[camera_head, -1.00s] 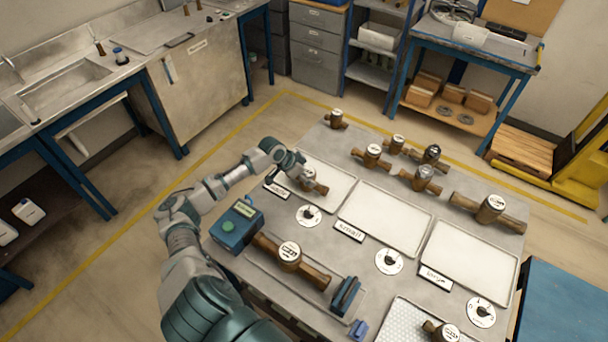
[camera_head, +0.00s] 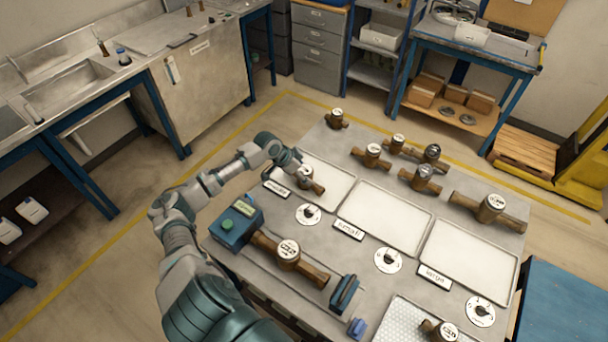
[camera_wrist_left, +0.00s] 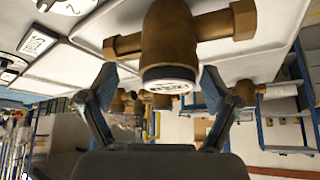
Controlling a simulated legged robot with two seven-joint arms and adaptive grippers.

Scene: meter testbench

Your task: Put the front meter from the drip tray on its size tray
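A brass meter (camera_head: 310,183) with a white round face lies on the left size tray (camera_head: 338,190), near its left edge. My left gripper (camera_head: 297,164) is just above and beside this meter. In the left wrist view the gripper (camera_wrist_left: 160,90) is open, with its fingers spread to either side of the meter's face (camera_wrist_left: 168,78); the meter does not look gripped. Another brass meter (camera_head: 440,331) stands on the dimpled drip tray (camera_head: 400,318) at the bottom, partly cut off by the frame. My right gripper is not in view.
The middle tray (camera_head: 385,217) and right tray (camera_head: 465,262) are empty. Several meters stand along the table's back, with a larger one (camera_head: 491,208) at right. A meter (camera_head: 288,252) sits in a clamp rig beside a teal box (camera_head: 237,222), close to my left arm.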

